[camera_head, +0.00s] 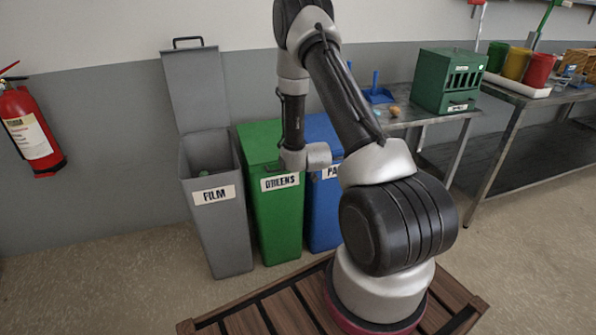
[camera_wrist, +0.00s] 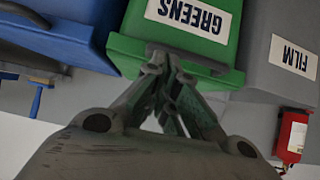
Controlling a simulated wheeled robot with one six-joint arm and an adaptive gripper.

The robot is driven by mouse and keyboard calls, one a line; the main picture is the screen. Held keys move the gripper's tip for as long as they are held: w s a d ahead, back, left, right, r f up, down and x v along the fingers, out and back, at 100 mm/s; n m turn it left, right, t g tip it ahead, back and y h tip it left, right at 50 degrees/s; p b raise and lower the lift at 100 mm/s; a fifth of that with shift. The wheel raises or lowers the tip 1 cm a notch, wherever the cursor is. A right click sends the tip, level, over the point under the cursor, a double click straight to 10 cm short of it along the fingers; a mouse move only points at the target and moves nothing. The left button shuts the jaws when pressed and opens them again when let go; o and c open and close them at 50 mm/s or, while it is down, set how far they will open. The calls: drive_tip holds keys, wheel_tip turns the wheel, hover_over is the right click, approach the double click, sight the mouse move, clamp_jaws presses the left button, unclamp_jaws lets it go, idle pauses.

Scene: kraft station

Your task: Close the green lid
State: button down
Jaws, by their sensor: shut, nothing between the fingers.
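The green bin (camera_head: 277,222) labelled GREENS stands between a grey bin and a blue bin. Its green lid (camera_head: 256,140) lies down across the bin's top in the head view; I cannot tell whether it sits fully flush. In the wrist view the green bin (camera_wrist: 135,48) appears upside down, with a dark handle bar (camera_wrist: 205,61) along its front top edge. My gripper (camera_wrist: 166,62) is shut and empty, its fingertips at the left end of that handle bar. I cannot tell whether they touch. In the head view my arm hides the fingers and part of the lid.
The grey FILM bin (camera_head: 222,238) on the left has its lid (camera_head: 196,88) raised against the wall. The blue bin (camera_head: 324,210) is close on the right. A metal table (camera_head: 425,117) holds a green box (camera_head: 448,80). A fire extinguisher (camera_head: 30,130) hangs at far left.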

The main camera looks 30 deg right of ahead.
drive_tip(key=s+a+f, duration=0.1)
drive_tip(key=s+f, duration=0.4)
drive_tip(key=s, duration=0.3)
drive_tip(key=shift+a+f, duration=0.2)
drive_tip(key=shift+a, duration=0.1)
